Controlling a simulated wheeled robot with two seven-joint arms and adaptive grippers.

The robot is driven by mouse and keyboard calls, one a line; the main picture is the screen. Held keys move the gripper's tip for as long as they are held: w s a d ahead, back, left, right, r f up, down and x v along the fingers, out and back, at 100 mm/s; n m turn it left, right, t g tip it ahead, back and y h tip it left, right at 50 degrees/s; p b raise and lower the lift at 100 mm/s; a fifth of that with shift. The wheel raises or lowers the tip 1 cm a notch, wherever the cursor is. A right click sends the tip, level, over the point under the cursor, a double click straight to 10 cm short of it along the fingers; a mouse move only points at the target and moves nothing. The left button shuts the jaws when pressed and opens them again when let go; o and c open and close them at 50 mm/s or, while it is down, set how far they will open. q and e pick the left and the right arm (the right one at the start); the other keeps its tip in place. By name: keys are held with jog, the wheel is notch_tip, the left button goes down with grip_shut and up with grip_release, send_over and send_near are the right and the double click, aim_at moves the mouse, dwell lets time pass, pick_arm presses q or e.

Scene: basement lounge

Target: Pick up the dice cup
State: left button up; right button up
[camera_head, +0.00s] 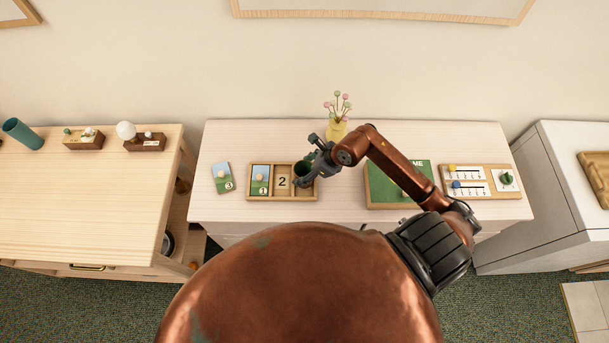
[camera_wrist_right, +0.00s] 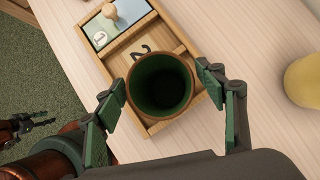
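The dice cup (camera_wrist_right: 160,86) is round, brown outside with a dark green inside, and seen from above in the right wrist view. It stands in or over the right-hand end of a wooden tray (camera_wrist_right: 121,54); its base is hidden. In the head view the cup (camera_head: 304,168) is partly covered by my right gripper (camera_head: 307,163). My right gripper (camera_wrist_right: 163,90) is open, with one green-padded finger on each side of the cup and small gaps showing. A dark gripper, apparently my left one (camera_wrist_right: 42,121), is small at the right wrist view's left edge, over the carpet.
The tray (camera_head: 267,199) holds a picture tile and a "2" slot; a "3" tile (camera_head: 222,177) lies left. A yellow vase (camera_head: 337,131) stands behind. A green board (camera_head: 380,189) and counter board (camera_head: 489,190) lie right. A side table (camera_head: 80,210) stands left.

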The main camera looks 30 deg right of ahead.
jog(key=c, duration=1.1)
